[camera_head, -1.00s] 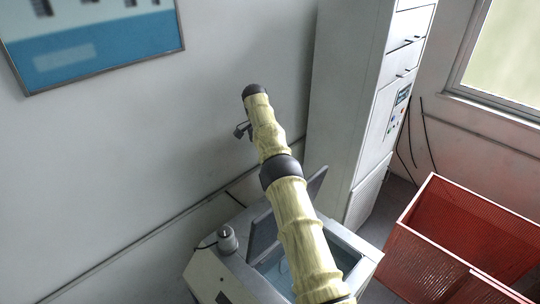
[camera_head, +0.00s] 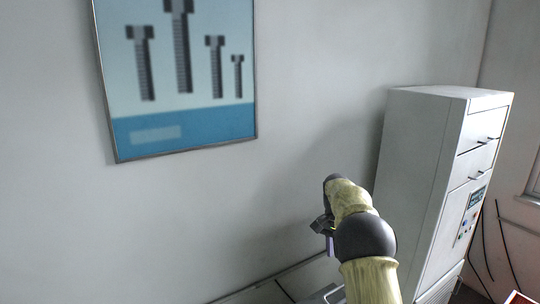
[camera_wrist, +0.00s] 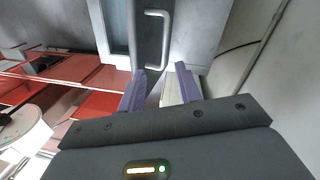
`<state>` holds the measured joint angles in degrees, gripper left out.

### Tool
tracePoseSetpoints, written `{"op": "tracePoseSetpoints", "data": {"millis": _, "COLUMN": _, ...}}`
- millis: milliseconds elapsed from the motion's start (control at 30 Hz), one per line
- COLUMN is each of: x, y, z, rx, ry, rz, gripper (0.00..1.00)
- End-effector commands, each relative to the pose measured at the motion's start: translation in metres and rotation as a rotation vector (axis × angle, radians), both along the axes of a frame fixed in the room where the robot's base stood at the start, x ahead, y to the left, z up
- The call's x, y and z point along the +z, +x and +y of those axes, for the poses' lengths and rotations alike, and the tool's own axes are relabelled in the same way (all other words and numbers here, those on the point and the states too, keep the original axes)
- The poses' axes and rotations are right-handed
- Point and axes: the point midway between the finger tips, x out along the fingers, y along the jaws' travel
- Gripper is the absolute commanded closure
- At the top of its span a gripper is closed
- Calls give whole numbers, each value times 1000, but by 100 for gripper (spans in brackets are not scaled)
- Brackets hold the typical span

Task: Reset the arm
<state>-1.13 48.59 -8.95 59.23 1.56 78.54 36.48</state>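My arm (camera_head: 365,235) reaches forward from the bottom of the head view, in pale yellow sleeves with a dark joint. My gripper (camera_wrist: 160,82) shows in the wrist view as two purple fingers standing apart, with nothing held between them. In the head view one purple finger hangs below the wrist, near the wall; the rest of the gripper is mostly hidden by the arm. In the wrist view, a grey lid with a pale handle (camera_wrist: 153,42) lies beyond the fingertips. I cannot tell the exact gap between them.
A tall grey cabinet (camera_head: 425,180) with drawers and a control panel stands right of my arm. A framed bolt poster (camera_head: 185,130) hangs on the wall at left. Red mesh crates (camera_wrist: 75,85) show left in the wrist view. Dark cables (camera_head: 485,250) hang at far right.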

Motion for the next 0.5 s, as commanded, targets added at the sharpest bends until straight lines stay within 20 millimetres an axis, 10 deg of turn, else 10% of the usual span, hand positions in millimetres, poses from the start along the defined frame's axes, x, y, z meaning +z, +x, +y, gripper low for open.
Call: {"op": "tracePoseSetpoints", "data": {"millis": 500, "x": 10, "y": -103, "z": 17, "rx": 294, "ry": 61, "rz": -129, "gripper": 66}}
